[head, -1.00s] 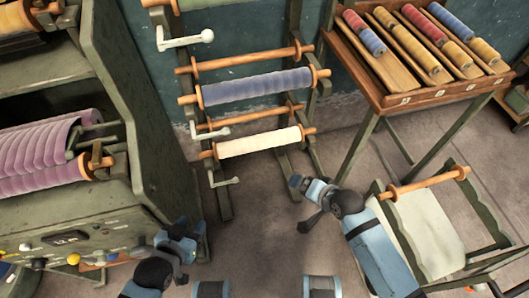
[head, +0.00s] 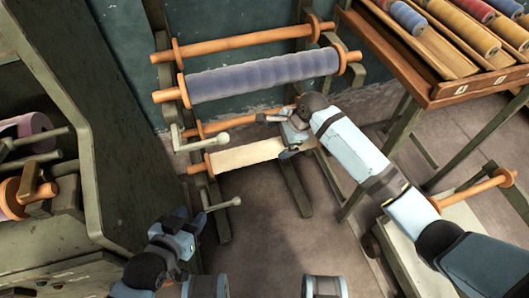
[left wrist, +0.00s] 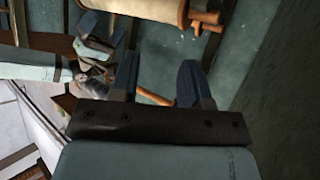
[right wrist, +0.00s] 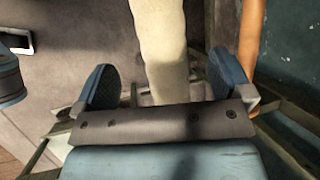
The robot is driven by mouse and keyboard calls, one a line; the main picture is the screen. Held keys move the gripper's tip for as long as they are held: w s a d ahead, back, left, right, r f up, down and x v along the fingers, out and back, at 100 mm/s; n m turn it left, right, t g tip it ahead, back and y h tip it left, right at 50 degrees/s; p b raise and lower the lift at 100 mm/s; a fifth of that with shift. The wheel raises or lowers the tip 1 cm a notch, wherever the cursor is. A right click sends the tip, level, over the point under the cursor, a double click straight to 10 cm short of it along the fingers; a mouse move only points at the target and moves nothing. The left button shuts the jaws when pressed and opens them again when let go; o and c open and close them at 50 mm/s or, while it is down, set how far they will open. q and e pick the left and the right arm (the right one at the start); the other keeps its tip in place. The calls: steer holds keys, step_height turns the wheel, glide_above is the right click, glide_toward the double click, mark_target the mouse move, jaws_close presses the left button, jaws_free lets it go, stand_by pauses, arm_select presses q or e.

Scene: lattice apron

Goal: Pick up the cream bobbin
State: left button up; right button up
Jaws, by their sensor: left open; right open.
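The cream bobbin (head: 245,155) lies across the low rungs of the green rack, below the blue bobbin. Its left wooden end shows; my right gripper hides its right end. My right gripper (head: 280,137) is open at that right end. In the right wrist view the cream roll (right wrist: 162,45) runs between the two spread fingers (right wrist: 168,82), without clear contact. My left gripper (head: 190,222) is open and empty, low at the left beside the rack. The left wrist view shows a cream roll (left wrist: 150,8) beyond its open fingers (left wrist: 158,75).
The blue bobbin (head: 262,75) hangs above on the rack, with a bare wooden rod (head: 225,126) between. White crank handles (head: 210,143) stick out at the rack's left. A wooden table with bobbin trays (head: 450,90) stands right. A green machine (head: 90,130) stands left.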

mark_target(271, 145)
steer(key=shift+x, duration=1)
steer(key=b+x, duration=0.2)
steer(key=x, duration=0.3)
steer(key=shift+f, duration=0.15)
steer(key=shift+a+f, duration=0.1)
steer(key=shift+f, duration=0.05)
steer(key=c, duration=1.3)
arm_select(q)
steer(key=shift+w+d+f, duration=0.1)
steer(key=shift+w+d, duration=0.05)
steer(key=shift+d, duration=0.05)
